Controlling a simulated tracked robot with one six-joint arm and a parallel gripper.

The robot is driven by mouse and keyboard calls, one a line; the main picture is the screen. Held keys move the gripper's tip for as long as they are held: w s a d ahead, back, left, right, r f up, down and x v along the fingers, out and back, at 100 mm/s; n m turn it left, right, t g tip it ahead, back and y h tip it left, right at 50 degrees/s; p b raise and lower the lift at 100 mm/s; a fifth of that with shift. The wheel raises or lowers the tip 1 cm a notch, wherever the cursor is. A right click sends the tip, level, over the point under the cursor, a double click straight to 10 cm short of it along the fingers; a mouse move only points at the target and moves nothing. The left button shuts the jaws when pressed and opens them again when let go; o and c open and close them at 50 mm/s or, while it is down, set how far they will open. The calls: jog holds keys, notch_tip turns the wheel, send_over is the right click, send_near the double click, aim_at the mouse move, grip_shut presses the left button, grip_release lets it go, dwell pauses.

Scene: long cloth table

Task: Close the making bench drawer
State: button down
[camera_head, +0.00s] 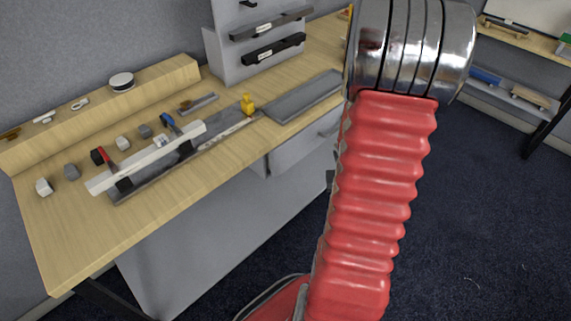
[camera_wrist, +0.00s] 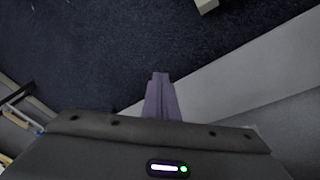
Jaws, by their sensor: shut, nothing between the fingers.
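The making bench (camera_head: 190,185) has a pale wood top and grey panels below it. Its grey drawer (camera_head: 295,152) is under the right part of the top, with a handle near its upper right. My red arm covers the drawer's right end, and I cannot tell how far the drawer stands out. My gripper is mostly hidden behind my arm in the head view. In the wrist view my gripper (camera_wrist: 161,98) has its fingers together, empty, over the dark floor beside a light grey panel (camera_wrist: 250,75).
The bench top holds a long pale bar (camera_head: 150,157), several small blocks, a yellow object (camera_head: 248,104) and a grey tray (camera_head: 303,97). A grey rack (camera_head: 250,45) stands at the back. Dark carpet (camera_head: 470,210) is clear at right, before another table (camera_head: 520,38).

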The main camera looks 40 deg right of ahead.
aim_at(282, 161)
notch_tip(282, 161, down, 15)
jog(key=w+d+m+t+y, duration=0.1)
jog(key=d+m+t, duration=0.1)
jog(key=m+t, duration=0.35)
jog(key=w+a+r+m+t+y, duration=0.1)
jog(key=w+a+r+t, duration=0.2)
jog(key=r+t, duration=0.3)
jog(key=w+a+r+m+t+y, duration=0.2)
jog(key=w+a+r+t, duration=0.1)
jog(key=r+t, duration=0.3)
jog(key=shift+w+r, duration=0.55)
jog(key=shift+w, duration=0.15)
jog(key=shift+w, duration=0.1)
jog(key=shift+w+a, duration=0.2)
jog(key=shift+w, duration=2.1)
jog(key=shift+w+a, duration=0.2)
jog(key=shift+w, duration=2.1)
jog(key=shift+w+a, duration=0.2)
jog(key=shift+w, duration=2.1)
